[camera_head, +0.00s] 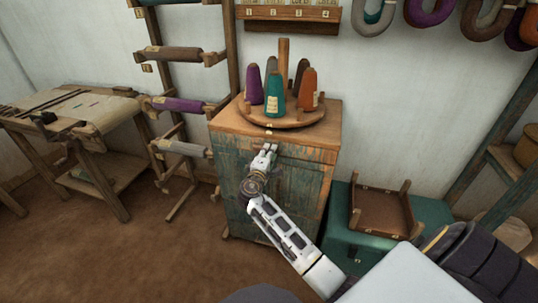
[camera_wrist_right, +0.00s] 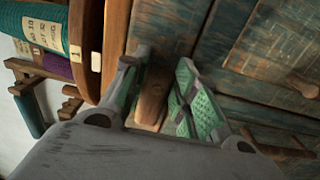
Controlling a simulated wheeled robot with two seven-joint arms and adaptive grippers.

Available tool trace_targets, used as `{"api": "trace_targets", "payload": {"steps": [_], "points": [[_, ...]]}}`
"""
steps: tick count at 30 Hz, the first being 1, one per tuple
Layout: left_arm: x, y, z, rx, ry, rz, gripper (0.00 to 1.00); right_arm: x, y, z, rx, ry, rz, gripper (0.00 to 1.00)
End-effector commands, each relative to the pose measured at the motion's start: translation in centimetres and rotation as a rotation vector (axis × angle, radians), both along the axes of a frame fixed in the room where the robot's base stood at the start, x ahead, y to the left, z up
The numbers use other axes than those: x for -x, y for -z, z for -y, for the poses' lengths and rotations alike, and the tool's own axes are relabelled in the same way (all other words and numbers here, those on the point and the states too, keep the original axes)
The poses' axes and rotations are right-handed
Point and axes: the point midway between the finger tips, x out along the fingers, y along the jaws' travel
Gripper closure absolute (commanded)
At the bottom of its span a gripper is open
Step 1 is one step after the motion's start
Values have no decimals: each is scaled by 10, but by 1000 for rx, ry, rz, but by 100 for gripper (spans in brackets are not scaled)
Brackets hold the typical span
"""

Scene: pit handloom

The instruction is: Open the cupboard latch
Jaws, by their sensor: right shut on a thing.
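The cupboard (camera_head: 300,187) is a worn blue-green wooden cabinet with a brown top, and its front appears shut. My right gripper (camera_head: 266,149) is at the upper part of its front, just below the top edge. In the right wrist view, a brown wooden latch piece (camera_wrist_right: 153,96) lies between the green-padded fingers of my right gripper (camera_wrist_right: 162,62). The gripper is shut on it. In the head view the gripper largely hides the latch. The blue-green boards (camera_wrist_right: 185,25) show beyond the fingers. My left gripper is not in view.
A round wooden stand (camera_head: 297,119) with several yarn cones sits on the cupboard. A teal chest (camera_head: 337,222) with a wooden tray (camera_head: 381,211) stands to the right. A roller rack (camera_head: 174,104) and a table (camera_head: 107,107) stand left. The floor in front left is clear.

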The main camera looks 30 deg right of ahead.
Motion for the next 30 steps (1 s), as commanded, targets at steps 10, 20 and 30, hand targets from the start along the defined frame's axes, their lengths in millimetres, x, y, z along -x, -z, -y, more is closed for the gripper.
{"api": "trace_targets", "payload": {"steps": [10,20,30], "points": [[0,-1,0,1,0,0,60,1,2,0,-6,1,-1,95],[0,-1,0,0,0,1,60,0,1,0,-3,1,0,50],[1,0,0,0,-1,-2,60,3,1,-4,-2,0,-1,50]]}}
